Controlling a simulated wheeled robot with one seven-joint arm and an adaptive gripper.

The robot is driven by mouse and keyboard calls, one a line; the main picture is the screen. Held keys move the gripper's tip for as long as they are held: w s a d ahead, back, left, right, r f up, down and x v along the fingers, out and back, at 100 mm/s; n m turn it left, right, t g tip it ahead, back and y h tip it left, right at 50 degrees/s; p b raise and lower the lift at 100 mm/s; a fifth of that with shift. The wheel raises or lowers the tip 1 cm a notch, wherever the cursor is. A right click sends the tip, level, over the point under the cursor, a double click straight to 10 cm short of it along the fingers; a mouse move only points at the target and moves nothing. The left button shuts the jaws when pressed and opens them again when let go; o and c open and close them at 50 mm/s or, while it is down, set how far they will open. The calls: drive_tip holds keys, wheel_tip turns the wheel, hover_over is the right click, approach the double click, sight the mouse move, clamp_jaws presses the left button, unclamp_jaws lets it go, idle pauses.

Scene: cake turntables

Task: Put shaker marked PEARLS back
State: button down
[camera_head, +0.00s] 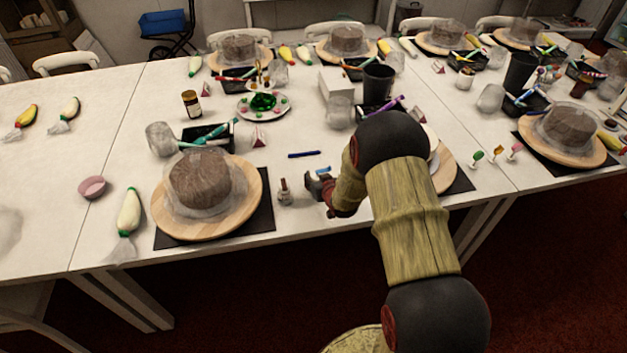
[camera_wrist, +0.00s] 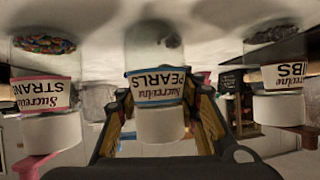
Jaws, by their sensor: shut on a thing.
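The PEARLS shaker (camera_wrist: 156,88) is in the middle of the wrist view, upside down in the picture. It has a white lid, a blue-edged label and a clear body. The fingers of my gripper (camera_head: 318,186) are on either side of it, shut on it. The STRANDS shaker (camera_wrist: 44,97), with a pink-edged label, stands to the left in the wrist view. A shaker whose label ends in "IBS" (camera_wrist: 280,80) stands to the right. In the head view my gripper is low over the table's front edge. Whether the PEARLS shaker touches the table is unclear.
A small bottle (camera_head: 285,193) stands left of my gripper in the head view. A cake on a wooden turntable (camera_head: 245,212) lies further left. A blue pen (camera_head: 304,154) lies behind. A second turntable (camera_head: 446,172) is partly hidden behind my arm.

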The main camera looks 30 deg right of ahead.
drive_tip(key=shift+r, duration=0.15)
drive_tip(key=shift+f, duration=0.2)
drive_tip(key=c, duration=1.2)
unclamp_jaws()
